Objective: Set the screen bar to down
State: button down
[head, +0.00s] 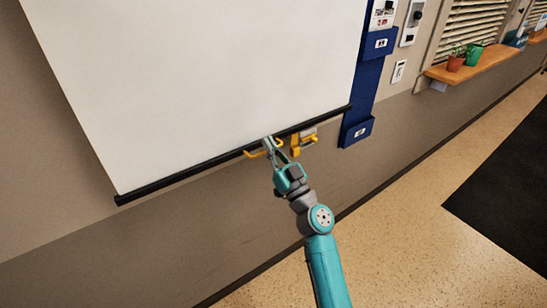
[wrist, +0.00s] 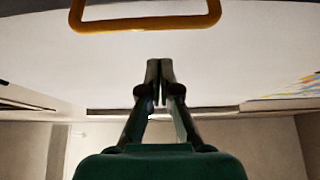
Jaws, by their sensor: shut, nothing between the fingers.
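The white screen (head: 210,70) hangs on the wall in the head view, with a black screen bar (head: 180,180) along its lower edge. A yellow handle loop (head: 257,154) is at the bar near my gripper. In the wrist view the yellow loop (wrist: 150,24) crosses the top of the picture, beyond and above the fingertips. My gripper (head: 270,143) is at the bar beside the loop, and its fingers (wrist: 160,68) are together with nothing between them. The loop is not between the fingers. Whether a finger touches it, I cannot tell.
A yellow bracket (head: 303,142) is on the wall just right of my gripper. A blue wall panel (head: 368,85) stands to the right of the screen. A wooden shelf with pots (head: 480,68) is farther right. The floor (head: 420,235) on the right is clear, with a dark mat (head: 510,185).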

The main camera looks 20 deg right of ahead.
jog(key=s+d+f+m+g+h, duration=0.1)
jog(key=s+f+m+g+h, duration=0.15)
jog(key=s+f, duration=1.2)
jog(key=s+f+m+g+h, duration=0.2)
jog(key=s+f+g+h, duration=0.2)
jog(key=s+f, duration=1)
jog(key=s+r, duration=0.5)
jog(key=s, duration=0.8)
jog(key=s+r+g, duration=0.1)
jog(key=s+r, duration=0.4)
jog(key=s, duration=0.8)
jog(key=shift+s+d+n+h, duration=0.25)
jog(key=shift+s+n+h, duration=0.05)
jog(key=shift+n+h, duration=0.15)
